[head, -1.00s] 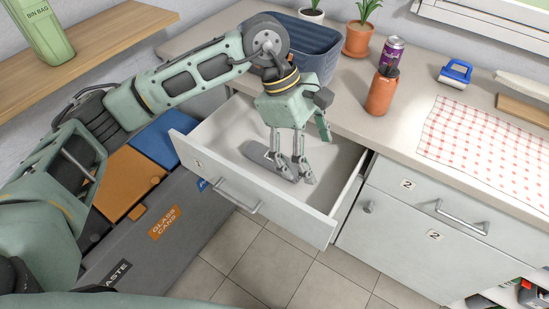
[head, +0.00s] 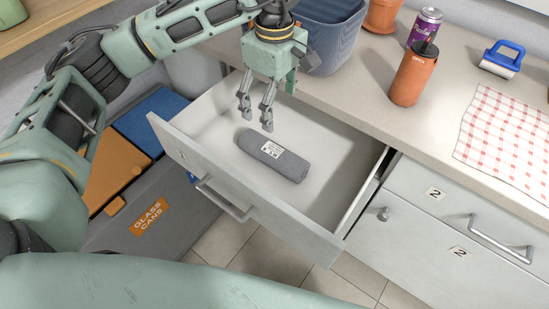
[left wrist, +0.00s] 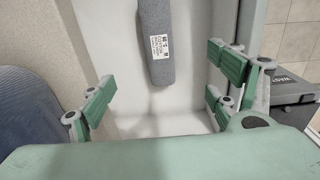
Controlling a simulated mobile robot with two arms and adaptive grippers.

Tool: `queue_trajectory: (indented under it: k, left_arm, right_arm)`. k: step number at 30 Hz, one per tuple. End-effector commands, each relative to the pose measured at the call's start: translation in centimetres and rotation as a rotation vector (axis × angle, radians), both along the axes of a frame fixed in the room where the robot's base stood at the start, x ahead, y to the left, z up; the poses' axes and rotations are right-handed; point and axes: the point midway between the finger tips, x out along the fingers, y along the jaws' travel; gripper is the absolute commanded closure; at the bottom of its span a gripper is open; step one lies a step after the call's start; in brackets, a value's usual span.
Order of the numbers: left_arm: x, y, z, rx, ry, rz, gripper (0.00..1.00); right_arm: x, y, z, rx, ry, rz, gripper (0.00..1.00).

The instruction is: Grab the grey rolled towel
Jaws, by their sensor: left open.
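The grey rolled towel (head: 273,156) lies on the floor of the open drawer (head: 218,119) in the head view, with a white printed label on it. In the left wrist view the towel (left wrist: 157,42) runs down from the top edge, its near end between and beyond the fingers. My left gripper (head: 255,112) is open and empty, above the back left part of the drawer, apart from the towel. In the left wrist view its fingers (left wrist: 162,90) are spread wide. My right gripper is not in view.
The drawer's front panel and side walls surround the towel. On the counter stand a blue-grey basket (head: 333,40), an orange bottle (head: 412,77) and a purple can (head: 425,25). Bins (head: 120,173) stand at left.

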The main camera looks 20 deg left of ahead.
Motion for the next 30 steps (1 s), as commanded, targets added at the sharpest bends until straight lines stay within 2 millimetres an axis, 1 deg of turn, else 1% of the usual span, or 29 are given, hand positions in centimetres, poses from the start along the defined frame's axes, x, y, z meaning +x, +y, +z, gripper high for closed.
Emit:
queue_trajectory:
  k: [1,5,6,9,12,16,20,30]
  left_arm:
    - [0.0,0.0,-2.0,0.000,0.000,0.000,0.18]
    - [0.0,0.0,-5.2,-0.001,0.000,0.000,0.18]
    - [0.0,0.0,-6.5,-0.001,0.001,0.000,0.18]
    - [0.0,0.0,-9.4,-0.001,0.000,0.000,0.18]
    - [0.0,0.0,-11.3,-0.001,-0.001,0.000,0.18]
    - [0.0,0.0,-12.3,-0.001,-0.001,0.000,0.18]
    - [0.0,0.0,-13.0,-0.002,0.002,0.000,0.18]
    - [0.0,0.3,-16.2,0.000,0.002,0.000,0.18]
  right_arm:
    - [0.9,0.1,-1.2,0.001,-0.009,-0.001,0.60]
    - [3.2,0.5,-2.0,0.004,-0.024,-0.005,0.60]
    - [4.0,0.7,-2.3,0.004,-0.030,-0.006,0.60]
    - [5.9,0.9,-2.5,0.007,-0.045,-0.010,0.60]
    - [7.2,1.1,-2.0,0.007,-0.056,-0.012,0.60]
    - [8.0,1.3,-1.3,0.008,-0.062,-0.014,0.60]
    - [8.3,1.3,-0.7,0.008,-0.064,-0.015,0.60]
    - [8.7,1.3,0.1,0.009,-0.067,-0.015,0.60]
